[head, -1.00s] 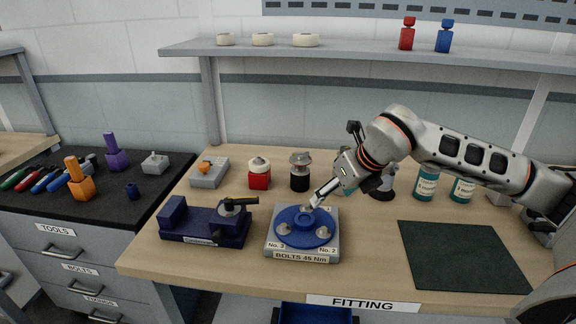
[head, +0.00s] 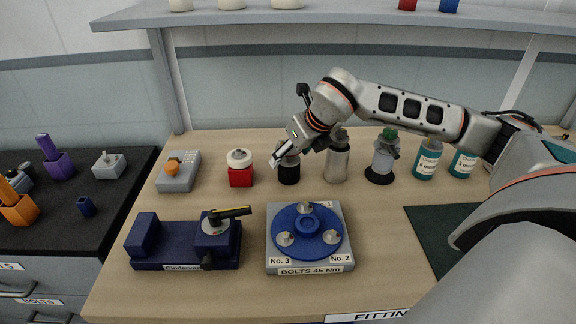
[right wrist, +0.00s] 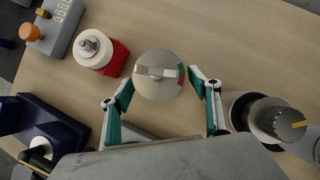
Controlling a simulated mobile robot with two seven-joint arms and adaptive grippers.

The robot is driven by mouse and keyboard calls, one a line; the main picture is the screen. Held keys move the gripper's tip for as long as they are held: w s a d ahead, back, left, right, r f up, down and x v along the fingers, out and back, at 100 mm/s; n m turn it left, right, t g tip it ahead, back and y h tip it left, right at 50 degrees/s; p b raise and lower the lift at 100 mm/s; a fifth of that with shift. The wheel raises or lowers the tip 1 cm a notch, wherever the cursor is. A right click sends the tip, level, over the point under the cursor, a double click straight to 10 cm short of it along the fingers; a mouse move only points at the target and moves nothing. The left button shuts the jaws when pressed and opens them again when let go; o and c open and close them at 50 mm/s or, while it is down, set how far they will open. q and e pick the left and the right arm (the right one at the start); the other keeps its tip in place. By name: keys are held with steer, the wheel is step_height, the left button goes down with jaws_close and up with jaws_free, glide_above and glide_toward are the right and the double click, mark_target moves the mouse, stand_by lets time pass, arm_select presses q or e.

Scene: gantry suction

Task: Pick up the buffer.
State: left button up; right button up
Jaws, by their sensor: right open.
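My right gripper (head: 279,156) is open, over a black-bodied item (head: 289,174) in the back row of the bench. In the right wrist view my right gripper (right wrist: 161,79) has its teal-and-grey fingers on either side of that item's round metal top (right wrist: 159,75), which has a raised bar with red and green marks. I cannot see the fingers touching it. No label I can read says buffer, so I cannot tell for certain whether this item is the buffer. My left gripper is not in view.
A red block with a white top (head: 240,170) stands close left, and a grey metal cylinder (head: 337,163) close right. Teal bottles (head: 427,160) stand farther right. A blue vise-like fixture (head: 185,248) and a blue disc fixture (head: 306,231) sit in front. A shelf (head: 340,16) runs above.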

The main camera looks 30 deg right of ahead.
mark_target(291, 160)
steer(key=f, duration=0.2)
steer(key=w+f, duration=0.1)
steer(key=shift+f, duration=0.35)
steer(key=shift+w+f, duration=0.25)
steer(key=c, duration=1.7)
steer(key=shift+r, duration=0.1)
steer(key=shift+r, duration=0.1)
